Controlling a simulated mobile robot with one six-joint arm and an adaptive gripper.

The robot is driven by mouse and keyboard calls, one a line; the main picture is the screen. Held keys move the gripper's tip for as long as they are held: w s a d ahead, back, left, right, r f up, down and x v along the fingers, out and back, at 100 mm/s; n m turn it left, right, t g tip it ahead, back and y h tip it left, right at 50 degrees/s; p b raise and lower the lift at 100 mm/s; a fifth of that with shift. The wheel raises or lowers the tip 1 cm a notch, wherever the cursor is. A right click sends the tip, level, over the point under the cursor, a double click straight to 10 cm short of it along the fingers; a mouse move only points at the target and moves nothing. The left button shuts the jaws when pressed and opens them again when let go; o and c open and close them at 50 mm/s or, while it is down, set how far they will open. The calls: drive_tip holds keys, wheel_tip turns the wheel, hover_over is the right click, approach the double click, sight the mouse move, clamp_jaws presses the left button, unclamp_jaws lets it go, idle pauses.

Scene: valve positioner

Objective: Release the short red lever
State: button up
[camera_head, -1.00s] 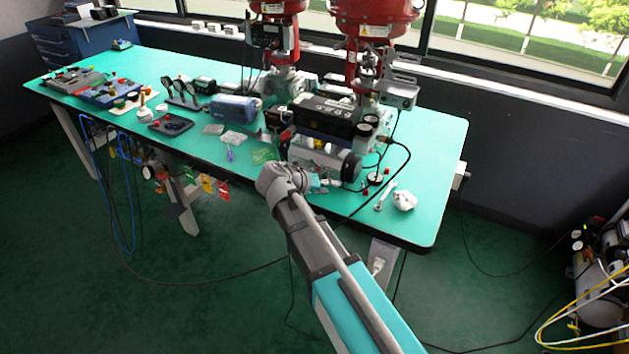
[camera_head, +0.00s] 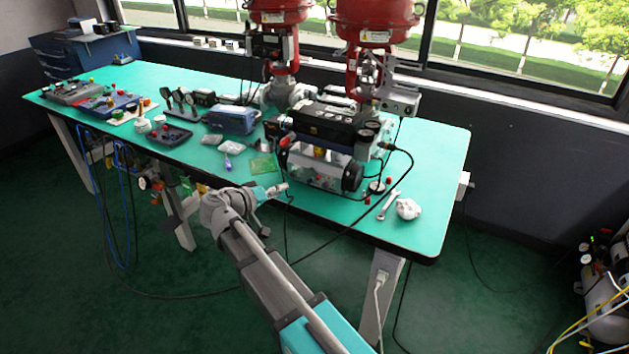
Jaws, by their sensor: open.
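A short red lever-like piece (camera_head: 286,140) shows at the left end of the black valve positioner (camera_head: 335,122) on the green bench. It is small, and I cannot tell its exact setting. My gripper (camera_head: 279,188) is at the bench's front edge, below and in front of the positioner, at the end of a teal wrist section. It is open, with no object seen in it, and apart from the red piece. Its fingers are too small to see clearly.
Two red valve actuators (camera_head: 374,20) rise behind the positioner. A black cable loops from its right side over the front edge. Bags, gauges and tool trays fill the left of the green bench (camera_head: 437,170).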

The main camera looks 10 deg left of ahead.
drive_tip(key=shift+w+d, duration=0.1)
drive_tip(key=b+x, duration=0.3)
drive_tip(key=x, duration=1)
drive_tip(key=shift+w+d+f, duration=0.15)
drive_tip(key=shift+w, duration=0.05)
clamp_jaws()
